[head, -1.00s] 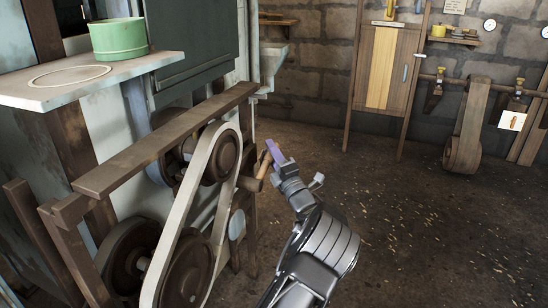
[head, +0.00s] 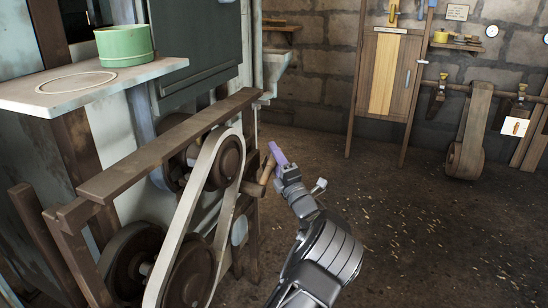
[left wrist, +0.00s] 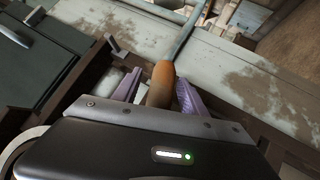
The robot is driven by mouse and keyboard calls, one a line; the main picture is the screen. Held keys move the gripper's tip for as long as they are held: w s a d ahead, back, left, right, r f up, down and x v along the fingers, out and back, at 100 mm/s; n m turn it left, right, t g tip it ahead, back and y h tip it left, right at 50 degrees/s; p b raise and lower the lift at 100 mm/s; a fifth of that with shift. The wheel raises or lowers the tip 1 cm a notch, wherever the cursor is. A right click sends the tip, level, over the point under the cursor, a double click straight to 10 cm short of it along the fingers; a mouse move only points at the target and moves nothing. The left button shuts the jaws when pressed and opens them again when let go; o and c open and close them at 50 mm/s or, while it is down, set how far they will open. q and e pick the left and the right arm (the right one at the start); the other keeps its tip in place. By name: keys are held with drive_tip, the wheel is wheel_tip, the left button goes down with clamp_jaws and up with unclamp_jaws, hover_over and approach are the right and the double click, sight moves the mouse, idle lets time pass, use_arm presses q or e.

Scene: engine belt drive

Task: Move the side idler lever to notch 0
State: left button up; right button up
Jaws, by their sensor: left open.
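The side idler lever shows its wooden handle (head: 267,169) at the right side of the belt drive in the head view. In the left wrist view the orange-brown handle (left wrist: 161,82) continues into a thin grey metal rod (left wrist: 184,37). My left gripper (head: 278,155) has purple fingers and is at the handle. In the left wrist view the open left gripper (left wrist: 158,92) has one finger on each side of the handle, with visible gaps. The notches cannot be made out. My right gripper is not in view.
A pale belt (head: 186,232) runs around brown pulleys beside a wooden beam frame (head: 165,146), left of my gripper. A green pot (head: 124,46) stands on a pale shelf. A wooden cabinet (head: 384,75) and another belt pulley (head: 466,160) stand at the back.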

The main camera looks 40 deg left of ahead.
use_arm(q)
drive_tip(key=shift+d, duration=0.1)
drive_tip(key=p+v, duration=0.2)
drive_tip(key=v, duration=0.5)
drive_tip(key=shift+s+d+f, duration=0.2)
drive_tip(key=shift+d, duration=0.05)
